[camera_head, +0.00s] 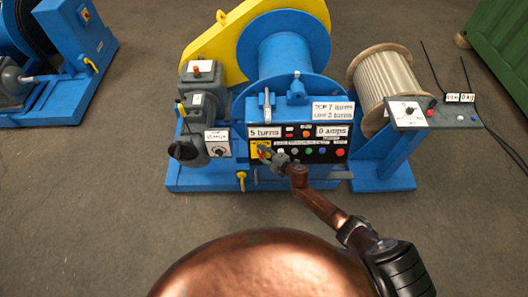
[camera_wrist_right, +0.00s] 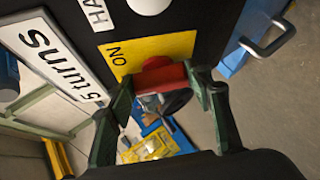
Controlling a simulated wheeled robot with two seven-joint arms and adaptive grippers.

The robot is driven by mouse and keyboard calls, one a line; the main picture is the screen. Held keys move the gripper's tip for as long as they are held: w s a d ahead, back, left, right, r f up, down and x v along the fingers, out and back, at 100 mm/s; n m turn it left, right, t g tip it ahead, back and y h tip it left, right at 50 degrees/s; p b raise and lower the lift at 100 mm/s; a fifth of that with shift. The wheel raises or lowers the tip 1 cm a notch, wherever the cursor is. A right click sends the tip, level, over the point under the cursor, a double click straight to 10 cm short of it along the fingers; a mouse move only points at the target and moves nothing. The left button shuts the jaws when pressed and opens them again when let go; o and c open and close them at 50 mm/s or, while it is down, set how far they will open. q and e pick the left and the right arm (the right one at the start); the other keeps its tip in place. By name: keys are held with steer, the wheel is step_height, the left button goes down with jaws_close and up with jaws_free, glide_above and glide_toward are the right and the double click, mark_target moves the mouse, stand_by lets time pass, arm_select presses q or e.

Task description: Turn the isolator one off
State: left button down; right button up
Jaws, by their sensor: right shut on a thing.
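The isolator has a red handle (camera_wrist_right: 160,76) on a yellow plate (camera_wrist_right: 150,50) marked ON, on the black front panel of the blue winch. In the head view the yellow plate (camera_head: 256,146) is at the left end of that panel. My right gripper (camera_head: 270,156) reaches the handle from the front right and hides most of it there. In the right wrist view my right gripper (camera_wrist_right: 164,90) has its green fingers on either side of the red handle, shut on it. I cannot tell which position the handle points to. My left gripper is not in view.
The black panel (camera_head: 312,158) carries several coloured buttons close to my gripper. Signs read "5 turns" (camera_head: 264,132) and "0 amps" (camera_head: 331,131). A side control box (camera_head: 409,114) stands right, beside a rope drum (camera_head: 383,82). Another blue machine (camera_head: 75,50) is at far left. The floor in front is clear.

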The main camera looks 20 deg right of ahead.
steer(key=n+g+p, duration=0.1)
steer(key=n+p, duration=0.1)
steer(key=p, duration=0.1)
steer(key=r+n+g+h+p, duration=0.1)
steer(key=n+p, duration=0.1)
steer(key=p, duration=0.2)
steer(key=shift+w+a+g+p, duration=0.2)
steer(key=shift+g+p, duration=0.1)
steer(key=shift+a+f+n+g+h+p, duration=0.15)
steer(key=shift+n+g+h+p, duration=0.35)
steer(key=shift+n+p, duration=0.6)
steer(key=shift+f, duration=0.1)
steer(key=shift+s, duration=0.1)
steer(key=o, duration=1)
steer(key=shift+f, duration=0.1)
steer(key=shift+o, duration=0.6)
steer(key=shift+d, duration=0.2)
